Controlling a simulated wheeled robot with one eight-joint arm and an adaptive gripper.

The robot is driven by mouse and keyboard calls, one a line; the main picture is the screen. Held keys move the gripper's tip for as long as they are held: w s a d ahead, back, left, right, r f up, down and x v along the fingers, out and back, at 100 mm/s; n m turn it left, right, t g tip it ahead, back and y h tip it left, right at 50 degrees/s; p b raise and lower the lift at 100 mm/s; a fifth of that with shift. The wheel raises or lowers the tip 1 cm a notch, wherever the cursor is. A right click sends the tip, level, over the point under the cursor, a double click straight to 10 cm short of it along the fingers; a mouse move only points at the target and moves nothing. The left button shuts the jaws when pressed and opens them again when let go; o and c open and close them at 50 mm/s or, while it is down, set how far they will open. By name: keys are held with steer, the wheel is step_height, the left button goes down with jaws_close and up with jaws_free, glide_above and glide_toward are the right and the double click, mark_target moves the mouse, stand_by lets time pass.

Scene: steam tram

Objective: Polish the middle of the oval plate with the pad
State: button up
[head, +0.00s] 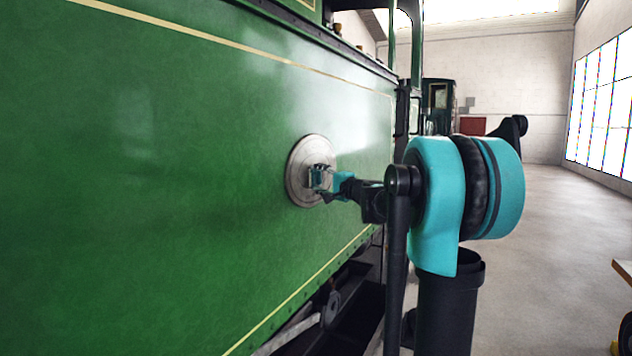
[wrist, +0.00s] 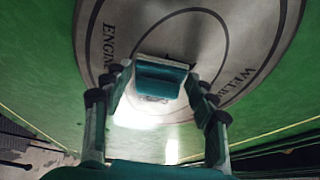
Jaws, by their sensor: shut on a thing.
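The oval plate (head: 297,168) is grey metal, fixed to the tram's green side. It fills much of the wrist view (wrist: 265,30), with dark lettering around a ring line. My gripper (head: 319,180) is in front of the plate's middle. In the wrist view my gripper (wrist: 159,82) is shut on the pad (wrist: 161,77), a teal block with a pale edge. The pad lies over the middle part of the plate and hides some of it. I cannot tell whether the pad touches the plate. A bright patch shows on the plate just below the pad.
The green tram side (head: 180,180) is a broad wall along the left, with yellow lining and rods and dark running gear below. Open grey floor (head: 555,240) lies to the right. A wooden edge (head: 623,268) shows at the far right.

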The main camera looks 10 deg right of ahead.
steer(key=w+d, duration=0.7)
steer(key=w, duration=0.3)
stand_by(1.2)
steer(key=shift+s+a, duration=0.1)
steer(key=shift+s+a, duration=0.45)
steer(key=shift+s, duration=0.3)
steer(key=shift+s+a, duration=0.4)
steer(key=shift+s, duration=0.3)
steer(key=shift+s+a, duration=1.1)
steer(key=shift+s, duration=0.35)
steer(key=shift+s+a, duration=1.05)
steer(key=shift+s, duration=0.35)
steer(key=shift+s+a, duration=1.1)
steer(key=shift+s, duration=0.35)
steer(key=shift+w+r, duration=0.1)
steer(key=shift+r, duration=0.1)
steer(key=shift+w+d, duration=1.4)
steer(key=shift+w, duration=0.5)
steer(key=shift+w+d, duration=1.4)
steer(key=shift+w, duration=0.5)
steer(key=shift+w+d, duration=1.4)
steer(key=shift+w, duration=0.5)
steer(key=shift+s+a, duration=0.6)
steer(key=shift+s, duration=0.15)
steer(key=shift+s+a, duration=0.55)
steer(key=shift+s, duration=0.2)
